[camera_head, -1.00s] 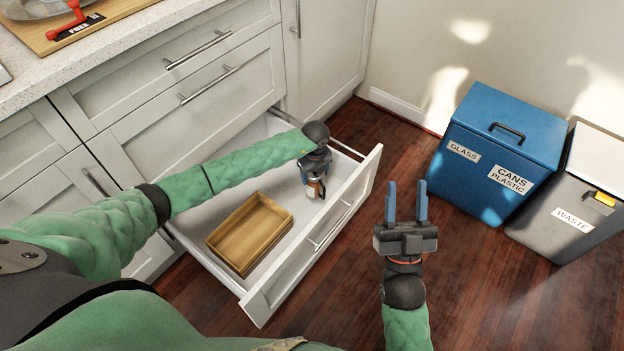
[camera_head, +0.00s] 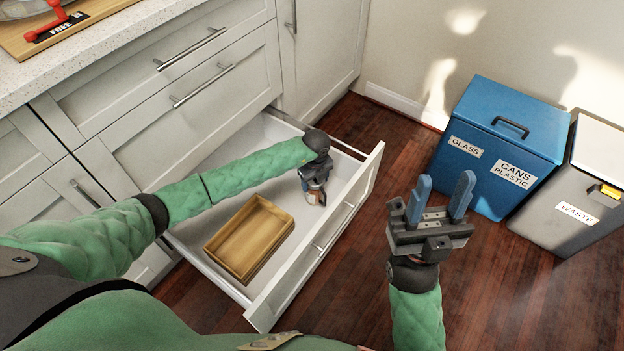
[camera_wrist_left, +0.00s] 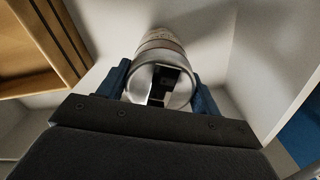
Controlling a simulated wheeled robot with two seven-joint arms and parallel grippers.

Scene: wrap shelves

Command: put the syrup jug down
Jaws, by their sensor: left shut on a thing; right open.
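The syrup jug (camera_head: 316,196) is a small container with a brown and pale side, mostly hidden under my left gripper in the head view. In the left wrist view the jug (camera_wrist_left: 160,62) shows its round silvery top between the two blue fingers. My left gripper (camera_head: 315,186) is shut on it, inside the open white drawer (camera_head: 213,268), near its far right end. Whether the jug's base touches the drawer floor I cannot tell. My right gripper (camera_head: 441,200) is open and empty, over the floor to the right of the drawer.
A wooden tray (camera_head: 224,262) lies in the drawer, left of the jug. A blue bin (camera_head: 520,120) and a grey waste bin (camera_head: 560,205) stand at the right. The counter (camera_head: 120,40) is at upper left. The wooden floor between drawer and bins is clear.

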